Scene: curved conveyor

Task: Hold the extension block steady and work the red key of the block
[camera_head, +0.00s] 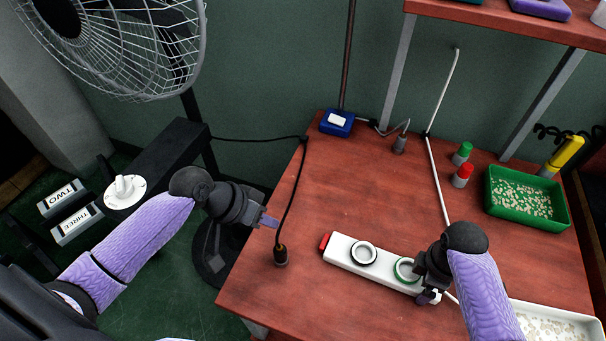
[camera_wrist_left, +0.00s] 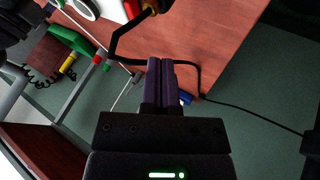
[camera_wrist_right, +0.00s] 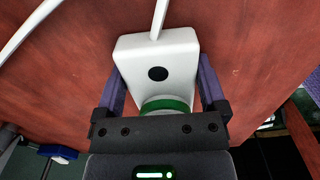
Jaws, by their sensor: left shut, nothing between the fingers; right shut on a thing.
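The white extension block (camera_head: 344,251) lies on the red-brown table, with a black-rimmed socket (camera_head: 363,253) and a green-rimmed socket (camera_head: 405,270) on top. Its red key (camera_head: 324,242) is at the left end. My right gripper (camera_head: 430,293) is shut on the block's right end. In the right wrist view its fingers (camera_wrist_right: 160,90) stand on both sides of the white end (camera_wrist_right: 178,50), where the cord enters. My left gripper (camera_head: 270,221) is shut and empty, left of the red key and apart from it. Its purple fingers also show together in the left wrist view (camera_wrist_left: 160,80).
A black plug (camera_head: 281,256) with a cord stands on the table between my left gripper and the block. A blue switch box (camera_head: 337,122) is at the back left, a green tray (camera_head: 528,199) at the right. The table's middle is clear.

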